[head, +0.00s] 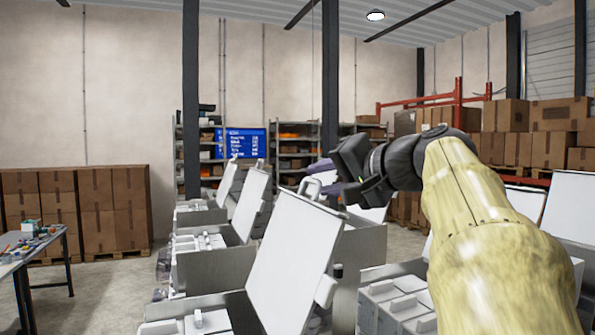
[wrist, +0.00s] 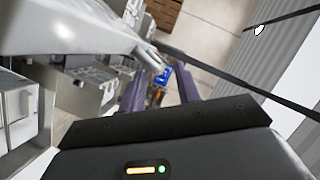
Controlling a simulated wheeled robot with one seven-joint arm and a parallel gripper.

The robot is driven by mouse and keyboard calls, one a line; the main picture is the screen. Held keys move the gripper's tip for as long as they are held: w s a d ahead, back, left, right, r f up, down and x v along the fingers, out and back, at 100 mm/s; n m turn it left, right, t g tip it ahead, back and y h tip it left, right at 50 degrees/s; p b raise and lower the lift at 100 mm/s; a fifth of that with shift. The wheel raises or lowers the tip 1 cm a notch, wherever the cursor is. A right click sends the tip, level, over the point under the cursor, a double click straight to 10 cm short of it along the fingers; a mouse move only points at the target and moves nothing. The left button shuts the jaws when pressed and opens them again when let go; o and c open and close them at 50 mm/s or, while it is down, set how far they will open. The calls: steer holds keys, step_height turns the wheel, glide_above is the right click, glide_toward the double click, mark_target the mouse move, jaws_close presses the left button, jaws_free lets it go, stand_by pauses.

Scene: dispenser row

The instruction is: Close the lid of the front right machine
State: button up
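The front right machine (head: 395,300) stands at the lower right of the head view, with pale blocks in its open top. A white lid (head: 570,205) stands raised at the right edge, tilted back; it appears to be this machine's lid, but my arm hides where they join. My gripper (head: 340,182) is up in the air left of that lid, above the gap between the rows, and touches nothing that I can see. In the wrist view my gripper's purple fingers (wrist: 160,88) are apart with nothing between them.
The front left machine's raised lid (head: 295,262) stands just below my gripper, with a handle at its side. More machines with raised lids run back in the rows. A table (head: 40,250) with small items is at left. Boxes and shelves line the walls.

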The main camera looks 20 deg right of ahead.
mark_target(314, 181)
steer(key=shift+p+x, duration=0.5)
steer(key=shift+x, duration=1.2)
jaws_close()
